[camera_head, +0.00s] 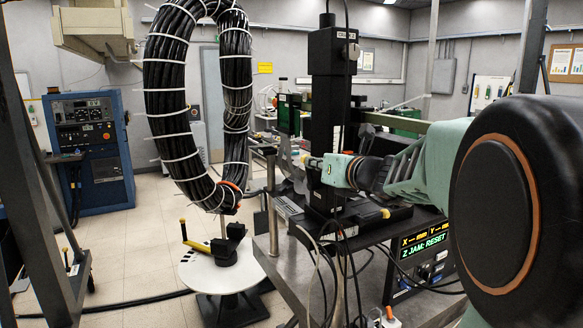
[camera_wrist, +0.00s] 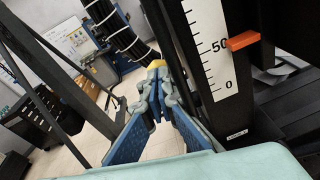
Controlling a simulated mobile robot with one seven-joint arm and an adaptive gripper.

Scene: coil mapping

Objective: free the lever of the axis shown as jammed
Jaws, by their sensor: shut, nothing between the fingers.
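The display (camera_head: 424,243) reads "Z JAM: RESET", with X and Y lines above it. A black column (camera_head: 331,110) stands on the bench; the wrist view shows its white scale (camera_wrist: 212,45) and orange pointer (camera_wrist: 243,40). My gripper (camera_wrist: 157,85) is shut and empty, left of the scale. A yellow piece (camera_wrist: 157,64) shows at its fingertips; I cannot tell whether it is a lever or whether they touch. In the head view my arm crosses the column.
A thick black cable loop (camera_head: 172,100) hangs left of the column above the white round stand (camera_head: 205,274). A blue cabinet (camera_head: 97,150) stands at the back left. Loose cables hang over the bench (camera_head: 350,283). Floor at left is mostly open.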

